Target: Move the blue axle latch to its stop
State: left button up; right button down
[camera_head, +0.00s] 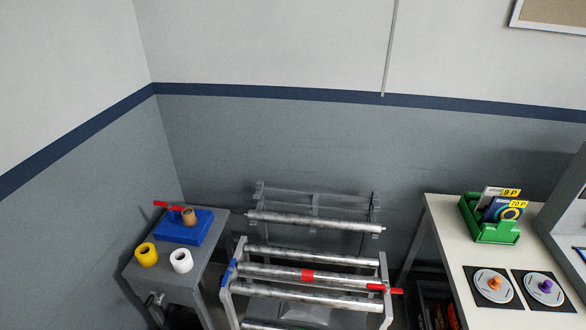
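The blue latch (228,272) sits at the left end of a grey metal roller rack (237,300) in the lower middle. It is small and slanted, on or beside the left post; its stop cannot be made out. A red latch (385,288) is at the rack's right end and sticks out sideways past the right post. Several silver axles (340,262) span the rack, and one has a red band (307,275). Neither of my grippers is in view.
At left, a grey table (135,268) holds a blue block (182,230), a yellow roll (146,254) and a white roll (181,261). At right, a pale table (450,235) holds a green bin (492,232) and two discs. Walls enclose the back and left.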

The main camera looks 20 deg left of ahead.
aim_at(230, 270)
jog(key=k, duration=1.3)
jog(key=u, duration=0.7)
jog(key=i, duration=1.35)
jog(key=z, duration=0.4)
